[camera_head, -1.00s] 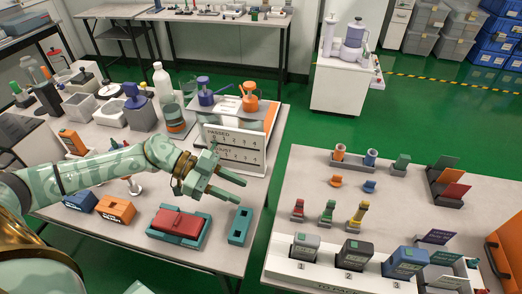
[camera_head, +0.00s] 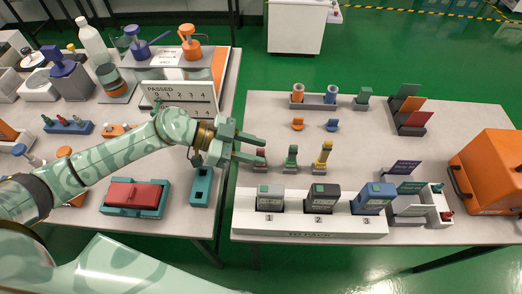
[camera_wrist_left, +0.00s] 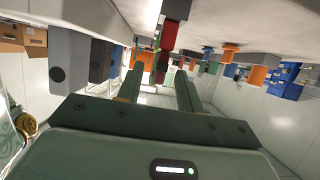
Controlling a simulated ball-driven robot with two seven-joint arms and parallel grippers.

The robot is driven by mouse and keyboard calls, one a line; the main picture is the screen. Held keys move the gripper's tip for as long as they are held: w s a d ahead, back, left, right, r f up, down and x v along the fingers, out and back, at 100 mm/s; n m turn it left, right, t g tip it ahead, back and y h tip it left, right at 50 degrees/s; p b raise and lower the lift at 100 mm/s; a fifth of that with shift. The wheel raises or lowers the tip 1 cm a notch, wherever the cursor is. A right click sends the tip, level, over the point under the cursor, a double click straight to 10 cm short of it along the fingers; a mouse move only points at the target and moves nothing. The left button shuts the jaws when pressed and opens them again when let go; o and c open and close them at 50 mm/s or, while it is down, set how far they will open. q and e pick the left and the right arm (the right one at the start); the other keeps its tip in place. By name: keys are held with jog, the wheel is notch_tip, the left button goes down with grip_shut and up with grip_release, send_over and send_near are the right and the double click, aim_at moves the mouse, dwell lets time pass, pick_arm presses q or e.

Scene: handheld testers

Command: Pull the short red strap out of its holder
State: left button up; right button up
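The short red strap (camera_head: 260,153) stands upright in a small holder on the right table, at the left end of a row with a green strap (camera_head: 291,154) and a yellow strap (camera_head: 323,155). My left gripper (camera_head: 262,149) is open, its two fingers pointing right and lying at the red strap, partly covering it in the head view. In the left wrist view, which looks upside down, the red strap (camera_wrist_left: 168,37) hangs from its dark holder (camera_wrist_left: 176,9), in line with the gap between the open fingers (camera_wrist_left: 160,88). I cannot tell whether they touch it. My right gripper is out of view.
A white rack (camera_head: 310,226) with three numbered testers stands in front of the straps. An orange case (camera_head: 488,170) is at the right. Orange and blue cups (camera_head: 298,93) stand behind. The left table holds a teal tray with a red block (camera_head: 135,196).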

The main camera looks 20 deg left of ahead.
pick_arm(q)
jog(key=shift+x, duration=0.95)
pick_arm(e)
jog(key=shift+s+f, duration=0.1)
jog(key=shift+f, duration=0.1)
pick_arm(q)
grip_shut()
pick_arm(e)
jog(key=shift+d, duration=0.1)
pick_arm(q)
jog(key=shift+r+p, duration=2.6)
jog(key=shift+p, duration=0.2)
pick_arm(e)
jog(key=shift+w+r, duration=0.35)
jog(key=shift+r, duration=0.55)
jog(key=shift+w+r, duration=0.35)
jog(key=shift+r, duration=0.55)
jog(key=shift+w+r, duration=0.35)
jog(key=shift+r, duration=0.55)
